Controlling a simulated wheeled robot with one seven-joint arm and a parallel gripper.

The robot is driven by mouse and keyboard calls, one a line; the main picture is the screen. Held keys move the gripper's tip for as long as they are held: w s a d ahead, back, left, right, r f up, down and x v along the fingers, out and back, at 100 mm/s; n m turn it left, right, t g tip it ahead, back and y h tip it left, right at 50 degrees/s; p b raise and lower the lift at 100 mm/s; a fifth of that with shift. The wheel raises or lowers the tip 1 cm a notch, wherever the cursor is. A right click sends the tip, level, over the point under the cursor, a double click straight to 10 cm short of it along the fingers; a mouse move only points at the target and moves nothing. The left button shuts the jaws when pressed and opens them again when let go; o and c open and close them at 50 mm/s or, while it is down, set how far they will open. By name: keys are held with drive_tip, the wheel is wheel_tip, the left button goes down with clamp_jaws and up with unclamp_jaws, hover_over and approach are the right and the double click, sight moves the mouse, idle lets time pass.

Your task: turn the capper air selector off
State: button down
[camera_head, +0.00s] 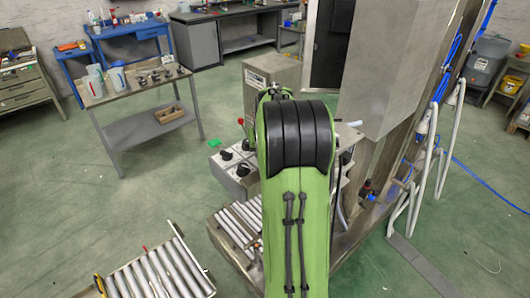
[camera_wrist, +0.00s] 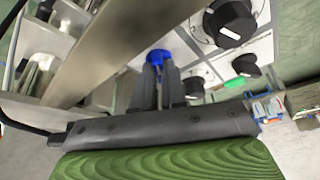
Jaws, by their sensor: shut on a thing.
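A pale control panel (camera_wrist: 203,68) fills the upper right of the wrist view. It carries a large black selector knob (camera_wrist: 231,22) with a white pointer and a smaller black knob (camera_wrist: 245,66). My gripper (camera_wrist: 160,68) reaches to the panel's left part, its grey fingers shut on a small blue knob-like piece (camera_wrist: 158,56). Labels are too small to read, so I cannot tell which one is the capper air selector. In the head view, two black knobs (camera_head: 226,155) (camera_head: 242,170) show on the panel left of my green arm, which hides my gripper.
A steel beam (camera_wrist: 125,45) runs close left of my fingers. In the head view, roller conveyors (camera_head: 158,272) lie in front and a cart (camera_head: 140,97) stands at left. A steel column (camera_head: 385,70) rises at right. Green floor lies open between cart and machine.

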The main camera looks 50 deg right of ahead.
drive_tip(key=c, duration=1.2)
unclamp_jaws()
drive_tip(key=p+v, duration=0.1)
drive_tip(key=v, duration=1.4)
drive_tip(key=shift+s+r, duration=0.1)
drive_tip(key=shift+r, duration=0.3)
drive_tip(key=shift+a, duration=0.1)
drive_tip(key=s+a+n, duration=0.1)
drive_tip(key=a+n, duration=0.1)
drive_tip(key=a, duration=1)
drive_tip(key=s+a+f+n+y, duration=0.1)
drive_tip(key=s+a+f, duration=0.1)
drive_tip(key=s+a, duration=0.2)
drive_tip(key=s+a+f+n+t+y, duration=0.1)
drive_tip(key=s+a+f+n, duration=0.1)
drive_tip(key=s+a, duration=0.3)
drive_tip(key=s+a+f+n+t, duration=0.1)
drive_tip(key=s+a+f+n, duration=0.1)
drive_tip(key=s+a, duration=0.3)
drive_tip(key=shift+a+f+y, duration=0.2)
drive_tip(key=shift+a+f, duration=0.05)
drive_tip(key=shift+a, duration=0.25)
drive_tip(key=shift+a+f+y, duration=0.2)
drive_tip(key=shift+a, duration=0.25)
